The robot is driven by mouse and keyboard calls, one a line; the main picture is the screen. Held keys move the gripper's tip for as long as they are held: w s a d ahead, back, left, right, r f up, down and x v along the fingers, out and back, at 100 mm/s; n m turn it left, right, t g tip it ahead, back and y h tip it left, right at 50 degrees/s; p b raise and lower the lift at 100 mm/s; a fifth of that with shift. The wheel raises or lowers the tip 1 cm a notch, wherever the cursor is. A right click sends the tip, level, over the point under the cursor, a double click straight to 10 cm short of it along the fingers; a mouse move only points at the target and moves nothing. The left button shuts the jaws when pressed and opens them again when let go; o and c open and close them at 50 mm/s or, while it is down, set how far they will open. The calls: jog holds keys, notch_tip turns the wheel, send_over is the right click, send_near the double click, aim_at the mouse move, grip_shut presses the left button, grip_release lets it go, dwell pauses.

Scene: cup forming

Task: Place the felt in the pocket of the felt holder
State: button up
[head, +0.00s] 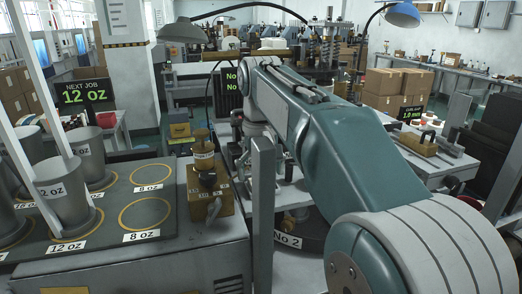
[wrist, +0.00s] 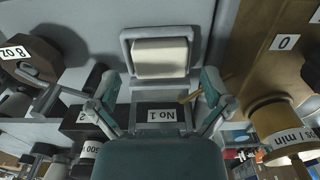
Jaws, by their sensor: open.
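In the wrist view, a cream felt-like pad (wrist: 160,58) sits inside a raised grey frame (wrist: 125,42), which looks like the felt holder with its pocket. I cannot tell how deep the pad lies in it. A dark block labelled "No 1" (wrist: 160,115) is just below the frame in the picture. My gripper (wrist: 158,80) is open, its two fingers spread wide on either side of the frame and label, with nothing held between them. In the head view my arm hides the gripper and the holder.
In the wrist view, a brass knob labelled "min" (wrist: 277,125) is at the right and a dark part labelled "8 oz" (wrist: 32,60) at the left. In the head view, metal cups (head: 62,190) stand on a marked mat (head: 115,215), near a brass timer box (head: 209,190).

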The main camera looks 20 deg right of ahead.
notch_tip(320, 180, up, 11)
dwell(0.5)
jog(key=shift+f, duration=0.15)
